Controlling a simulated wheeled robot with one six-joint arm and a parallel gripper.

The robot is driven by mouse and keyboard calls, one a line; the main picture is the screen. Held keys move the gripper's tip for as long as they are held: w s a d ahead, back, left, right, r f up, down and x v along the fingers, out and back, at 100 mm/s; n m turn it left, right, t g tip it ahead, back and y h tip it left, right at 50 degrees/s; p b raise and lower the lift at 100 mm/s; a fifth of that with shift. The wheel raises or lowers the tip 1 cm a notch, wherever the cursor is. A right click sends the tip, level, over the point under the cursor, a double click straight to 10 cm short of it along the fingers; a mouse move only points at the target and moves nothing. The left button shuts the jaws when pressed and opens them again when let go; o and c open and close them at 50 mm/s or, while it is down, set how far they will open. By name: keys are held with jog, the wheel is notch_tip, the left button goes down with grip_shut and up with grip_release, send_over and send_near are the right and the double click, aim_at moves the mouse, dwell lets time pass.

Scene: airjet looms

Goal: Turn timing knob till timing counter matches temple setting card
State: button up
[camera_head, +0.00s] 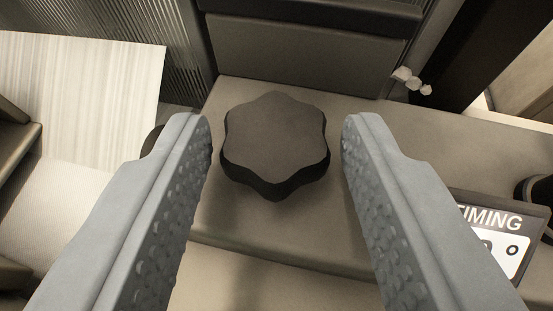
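The timing knob (275,140) is a dark, lobed knob on a grey-brown machine surface, in the middle of the view. My gripper (277,135) is open, with one grey studded finger on each side of the knob. A gap shows between the right finger and the knob; the left finger's tip is close to the knob's left edge. The timing counter (494,240) is at the lower right, with the label "TIMING" partly cut off. My right finger covers its left part, and only a "0" and part of another digit show. The temple setting card is not in view.
White fabric (75,100) lies at the left. A dark machine panel (310,45) rises behind the knob. Small whitish lumps (411,80) sit at the upper right. A dark round part (537,192) stands at the right edge, near the counter.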

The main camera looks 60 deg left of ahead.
jog(key=shift+d, duration=0.1)
jog(key=v, duration=1.7)
jog(key=shift+d, duration=0.1)
jog(key=shift+o, duration=1.4)
jog(key=shift+r, duration=0.1)
